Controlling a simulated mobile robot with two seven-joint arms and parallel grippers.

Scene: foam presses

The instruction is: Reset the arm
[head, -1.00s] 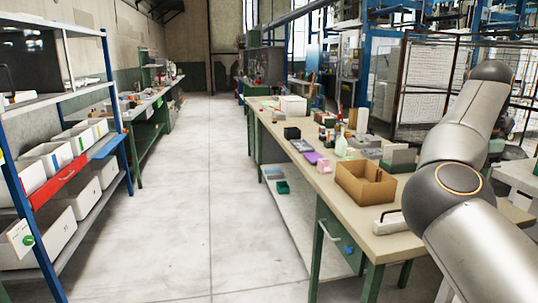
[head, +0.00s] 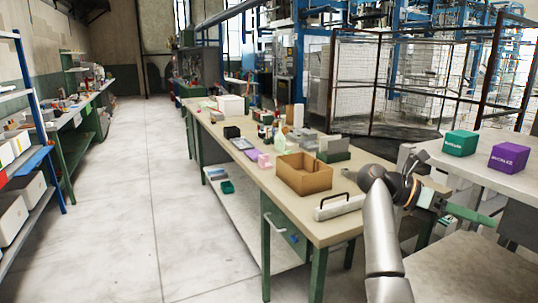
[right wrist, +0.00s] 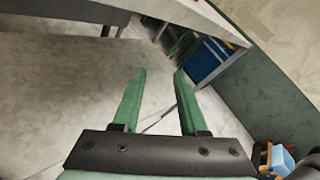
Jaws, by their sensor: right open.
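My right arm comes up from the bottom of the head view and bends to the right at a dark joint. My right gripper (head: 470,214) is beside the right end of the long workbench, in front of a grey table. In the right wrist view, its two green fingers (right wrist: 160,78) stand apart with nothing between them. My left arm and gripper are not in view.
The workbench (head: 250,158) carries an open cardboard box (head: 303,174) and a white handled case (head: 339,207) near my arm. A green box (head: 460,143) and a purple box (head: 508,157) stand on the grey table (head: 420,154). The aisle floor (head: 130,180) is clear.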

